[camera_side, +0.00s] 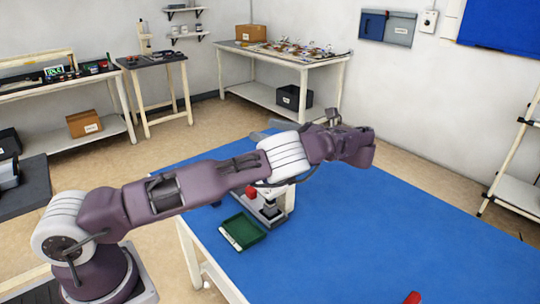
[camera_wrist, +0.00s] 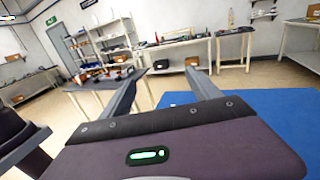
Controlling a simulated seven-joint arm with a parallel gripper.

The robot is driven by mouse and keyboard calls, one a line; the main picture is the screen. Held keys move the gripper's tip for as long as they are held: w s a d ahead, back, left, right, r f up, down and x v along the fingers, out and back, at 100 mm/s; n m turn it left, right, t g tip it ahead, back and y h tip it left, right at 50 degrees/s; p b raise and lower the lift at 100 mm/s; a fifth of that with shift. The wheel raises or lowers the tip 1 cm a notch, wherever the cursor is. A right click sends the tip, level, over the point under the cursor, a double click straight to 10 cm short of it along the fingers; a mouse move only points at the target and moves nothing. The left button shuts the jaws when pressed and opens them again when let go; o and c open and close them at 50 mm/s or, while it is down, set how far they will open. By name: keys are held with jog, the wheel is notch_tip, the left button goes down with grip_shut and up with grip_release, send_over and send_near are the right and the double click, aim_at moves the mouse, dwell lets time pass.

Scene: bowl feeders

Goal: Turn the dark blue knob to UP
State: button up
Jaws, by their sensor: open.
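I cannot make out a dark blue knob in either view. A white and grey machine (camera_side: 275,204) with a small red part (camera_side: 252,191) stands on the blue table, partly hidden behind my arm in the side view. My gripper shows in the wrist view (camera_wrist: 167,72), with its two grey fingers apart and nothing between them. In the side view the end of my arm is raised above the blue table, to the right of the machine.
A green tray (camera_side: 241,231) lies in front of the machine on the blue table (camera_side: 370,240). A red item (camera_side: 412,297) shows at the bottom edge. The table's right part looks clear. Side benches (camera_side: 290,58) stand along the walls.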

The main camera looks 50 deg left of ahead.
notch_tip(320, 180, up, 7)
jog(key=s+a+f+n+g+h, duration=0.2)
jog(key=s+a+f+n+h, duration=0.3)
jog(key=f, duration=0.4)
jog(key=s+d+f+n+h, duration=0.2)
jog(key=s+f+n+h, duration=0.3)
jog(key=f+n+h, duration=0.7)
jog(key=w+d+r+n+t+h, duration=0.4)
jog(key=r+n+t+h, duration=0.2)
jog(key=r+n+h, duration=0.45)
jog(key=w+a+r+n+t+h, duration=0.4)
jog(key=a+r+n+t+h, duration=0.4)
jog(key=r, duration=0.3)
notch_tip(320, 180, down, 20)
jog(key=f+y, duration=0.1)
jog(key=y, duration=0.1)
jog(key=shift+n+h, duration=0.25)
jog(key=shift+n, duration=0.1)
jog(key=x, duration=0.6)
jog(key=shift+d+f, duration=0.15)
jog(key=shift+d, duration=0.2)
jog(key=shift+w+d, duration=0.1)
jog(key=shift+d, duration=0.3)
jog(key=c, duration=1.4)
jog(key=shift+o, duration=0.2)
jog(key=shift+t, duration=0.3)
